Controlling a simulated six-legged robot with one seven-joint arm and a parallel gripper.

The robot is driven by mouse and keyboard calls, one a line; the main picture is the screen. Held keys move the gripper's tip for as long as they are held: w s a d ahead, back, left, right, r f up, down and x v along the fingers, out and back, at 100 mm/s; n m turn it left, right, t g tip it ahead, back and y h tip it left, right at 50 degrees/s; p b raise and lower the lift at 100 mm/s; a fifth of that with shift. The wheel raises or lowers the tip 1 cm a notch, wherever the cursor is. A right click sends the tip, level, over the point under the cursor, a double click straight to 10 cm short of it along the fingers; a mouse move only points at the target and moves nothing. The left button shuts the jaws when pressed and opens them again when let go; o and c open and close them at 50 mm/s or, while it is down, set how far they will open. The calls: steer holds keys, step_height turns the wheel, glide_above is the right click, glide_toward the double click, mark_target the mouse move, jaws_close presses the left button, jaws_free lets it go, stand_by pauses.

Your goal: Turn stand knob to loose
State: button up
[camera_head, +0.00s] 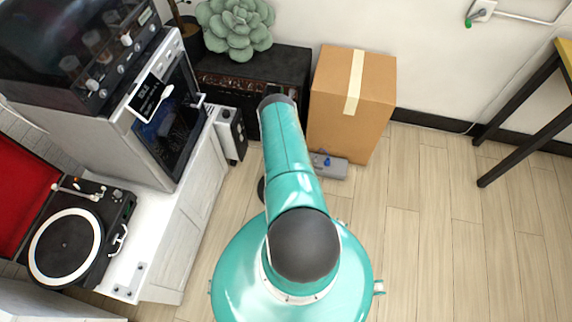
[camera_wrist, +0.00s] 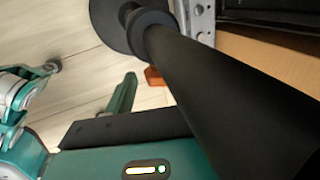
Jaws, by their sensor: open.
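A thick black pole (camera_wrist: 225,85), apparently the stand, crosses the wrist view diagonally from a round black base (camera_wrist: 105,22) on the floor. A small orange-red piece (camera_wrist: 153,76) shows beside the pole; I cannot tell whether it is the knob. No knob setting is readable. My gripper (camera_wrist: 138,90) is open, close to the pole, with one teal finger visible on its left; the other side is hidden by the pole. In the head view my arm hides the gripper and most of the stand; a dark rounded edge (camera_head: 261,190) shows left of the arm.
A grey pedal with a blue knob (camera_head: 327,164) lies on the floor by a cardboard box (camera_head: 350,100). A black amplifier (camera_head: 285,72), oven (camera_head: 165,110) and turntable (camera_head: 70,245) stand left. A table leg (camera_head: 515,150) is at right. Floor at right is clear.

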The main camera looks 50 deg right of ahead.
steer(key=c, duration=1)
steer(key=shift+h, duration=0.3)
steer(key=h, duration=0.1)
steer(key=t+h, duration=0.1)
steer(key=h, duration=0.1)
steer(key=a+t+h, duration=0.1)
steer(key=shift+s+f, duration=0.15)
steer(key=shift+f, duration=0.15)
steer(key=shift+f+t+h, duration=0.15)
steer(key=shift+t+h, duration=0.65)
steer(key=shift+h, duration=1.1)
steer(key=o, duration=1)
